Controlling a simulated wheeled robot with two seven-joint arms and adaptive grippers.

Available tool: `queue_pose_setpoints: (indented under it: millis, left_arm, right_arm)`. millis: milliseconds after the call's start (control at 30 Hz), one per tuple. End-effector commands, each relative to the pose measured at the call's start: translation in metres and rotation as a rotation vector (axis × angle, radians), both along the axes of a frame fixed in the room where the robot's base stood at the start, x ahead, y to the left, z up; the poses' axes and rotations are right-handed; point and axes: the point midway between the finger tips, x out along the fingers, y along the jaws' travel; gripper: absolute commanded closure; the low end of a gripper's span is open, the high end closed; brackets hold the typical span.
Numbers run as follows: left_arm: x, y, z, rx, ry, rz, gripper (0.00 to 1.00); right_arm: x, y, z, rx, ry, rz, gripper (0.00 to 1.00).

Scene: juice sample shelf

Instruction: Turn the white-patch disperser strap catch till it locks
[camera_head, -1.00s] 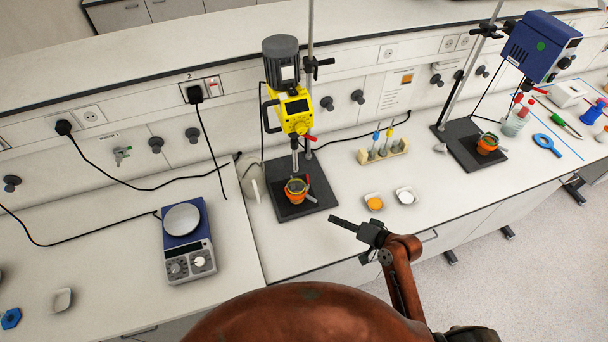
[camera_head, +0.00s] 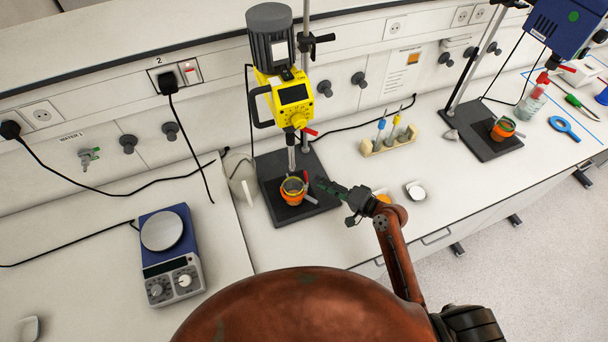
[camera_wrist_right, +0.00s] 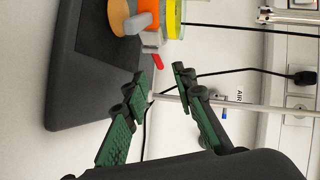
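The disperser with the white patch (camera_head: 283,54) has a yellow body (camera_head: 290,98) and a grey motor. Below it, an orange cup (camera_head: 292,191) stands on a dark base plate, with a strap around it. A grey catch piece (camera_head: 310,199) juts from the strap's right side; a red tip (camera_head: 305,177) shows beside the cup. The right wrist view shows the cup (camera_wrist_right: 146,20), a grey block (camera_wrist_right: 144,50) and a red tip (camera_wrist_right: 152,64). My right gripper (camera_wrist_right: 165,80) is open, its fingers apart and empty just short of the red tip. My left gripper is out of view.
A second disperser, blue with a green dot (camera_head: 573,16), stands at the right with its own strapped cup (camera_head: 502,128). A tube rack (camera_head: 388,142) and a white dish (camera_head: 415,191) lie between. A hotplate (camera_head: 168,254) is at the left. A metal stand rod (camera_head: 306,40) rises behind the yellow disperser.

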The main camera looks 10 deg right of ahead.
Motion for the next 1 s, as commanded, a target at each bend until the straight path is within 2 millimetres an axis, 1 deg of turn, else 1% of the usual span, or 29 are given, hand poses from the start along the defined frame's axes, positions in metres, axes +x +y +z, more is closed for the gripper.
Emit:
queue_pose_setpoints:
  millis: [33,167,400,600,733,967,1000]
  left_arm:
    - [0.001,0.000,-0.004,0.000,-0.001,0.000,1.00]
    - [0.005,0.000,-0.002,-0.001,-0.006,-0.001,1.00]
    - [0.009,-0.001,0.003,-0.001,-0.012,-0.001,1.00]
    - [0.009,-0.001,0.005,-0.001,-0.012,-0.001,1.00]
    - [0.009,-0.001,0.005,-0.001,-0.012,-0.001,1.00]
    - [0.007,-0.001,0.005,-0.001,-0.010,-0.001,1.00]
    - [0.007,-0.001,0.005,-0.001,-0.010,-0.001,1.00]
  right_arm:
    - [0.001,0.002,-0.004,0.001,0.000,0.002,0.75]
    - [0.009,0.010,-0.006,0.002,0.000,0.006,0.75]
    - [0.036,0.036,-0.013,0.003,0.000,0.008,0.75]
    - [0.053,0.050,-0.020,0.001,0.001,0.006,0.75]
    - [0.057,0.053,-0.022,0.000,0.000,0.005,0.75]
    - [0.057,0.053,-0.022,-0.001,0.001,0.004,0.75]
    - [0.057,0.052,-0.022,-0.001,0.001,0.004,0.76]
